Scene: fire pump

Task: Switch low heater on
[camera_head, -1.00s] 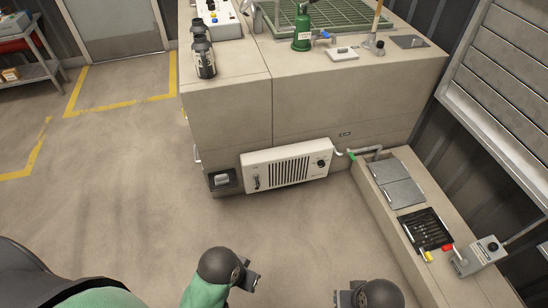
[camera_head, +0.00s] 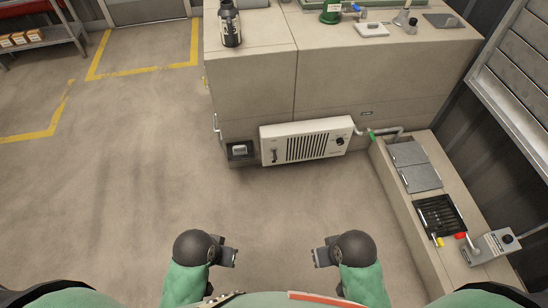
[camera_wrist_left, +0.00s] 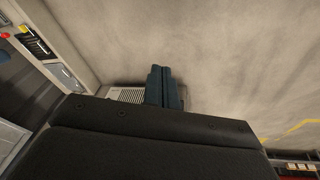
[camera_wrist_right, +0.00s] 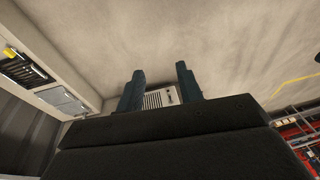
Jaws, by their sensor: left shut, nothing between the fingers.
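The low heater (camera_head: 306,146) is a cream box with a dark slatted grille, low on the front of the bench near the floor. A dark round knob (camera_head: 340,141) sits at its right end and a small dark lever-like part (camera_head: 274,155) at its left end. My left gripper (camera_head: 232,257) is shut and empty, well in front of the heater. My right gripper (camera_head: 318,257) is open and empty, also apart from it. The heater shows partly behind the fingers in the left wrist view (camera_wrist_left: 124,95) and the right wrist view (camera_wrist_right: 160,99).
Bare floor (camera_head: 130,190) lies between my grippers and the heater. A low ledge (camera_head: 405,215) with grey plates (camera_head: 414,166) and a black tray (camera_head: 440,215) runs along the right. A pipe with a green part (camera_head: 372,135) joins beside the heater. A dark bottle (camera_head: 229,25) stands on the bench.

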